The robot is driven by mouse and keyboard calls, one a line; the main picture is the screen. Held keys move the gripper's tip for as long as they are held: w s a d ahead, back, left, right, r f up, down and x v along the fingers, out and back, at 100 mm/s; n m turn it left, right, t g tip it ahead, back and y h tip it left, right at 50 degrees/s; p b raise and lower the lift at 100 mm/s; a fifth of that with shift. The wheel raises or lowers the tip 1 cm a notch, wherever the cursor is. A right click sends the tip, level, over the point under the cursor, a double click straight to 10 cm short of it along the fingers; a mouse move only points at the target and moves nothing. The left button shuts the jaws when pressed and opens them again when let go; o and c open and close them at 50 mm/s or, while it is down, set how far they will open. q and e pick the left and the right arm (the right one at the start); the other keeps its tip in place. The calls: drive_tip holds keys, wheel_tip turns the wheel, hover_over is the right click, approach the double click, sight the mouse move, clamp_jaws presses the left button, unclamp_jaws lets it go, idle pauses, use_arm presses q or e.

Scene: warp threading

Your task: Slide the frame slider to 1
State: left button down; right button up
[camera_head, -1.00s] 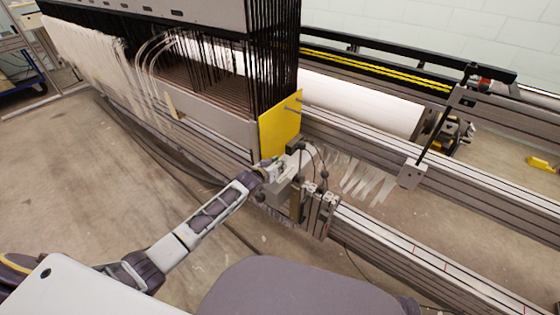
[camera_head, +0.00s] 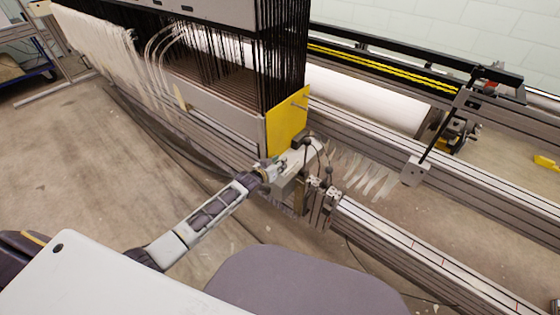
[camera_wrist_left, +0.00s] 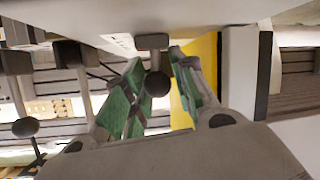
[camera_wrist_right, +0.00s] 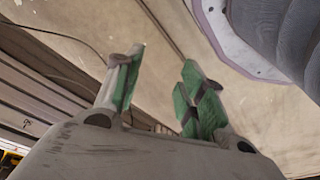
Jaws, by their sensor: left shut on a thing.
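The frame slider looks like a grey block (camera_head: 288,186) on the long metal rail, just in front of a yellow end plate (camera_head: 287,125). My left gripper (camera_head: 277,170) reaches it from the left in the head view. In the left wrist view, a dark round knob (camera_wrist_left: 157,83) on a short stem sits between my left gripper's green-padded fingers (camera_wrist_left: 155,80), which are shut on it. The yellow plate (camera_wrist_left: 207,65) shows behind the right finger there. My right gripper (camera_wrist_right: 160,75) is open and empty over the floor. Number marks on the rail are too small to read.
The metal rail (camera_head: 420,262) with small red marks runs to the lower right. Grey clamps (camera_head: 322,202) stand beside the slider. The loom frame with dark threads (camera_head: 285,60) rises behind. Loose white strips (camera_head: 365,177) lie beyond the rail. The floor (camera_head: 80,190) at left is clear.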

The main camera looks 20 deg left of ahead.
use_arm(q)
drive_tip(key=shift+s+d+f, duration=0.25)
drive_tip(key=shift+s+d, duration=0.1)
drive_tip(key=shift+d, duration=0.05)
use_arm(e)
drive_tip(key=shift+s+d+f, duration=0.15)
drive_tip(key=shift+d+f, duration=0.1)
drive_tip(key=shift+f, duration=0.5)
use_arm(q)
drive_tip(key=c, duration=1.6)
unclamp_jaws()
drive_tip(key=o, duration=0.4)
drive_tip(key=shift+s+a+r, duration=0.1)
drive_tip(key=shift+s+r, duration=0.05)
drive_tip(key=shift+a, duration=0.1)
use_arm(e)
drive_tip(key=shift+s, duration=0.2)
use_arm(q)
drive_tip(key=shift+a, duration=0.1)
drive_tip(key=v, duration=1.1)
drive_tip(key=shift+s+r, duration=0.15)
drive_tip(key=shift+s, duration=0.25)
use_arm(e)
drive_tip(key=shift+w+r, duration=0.1)
drive_tip(key=shift+w, duration=0.1)
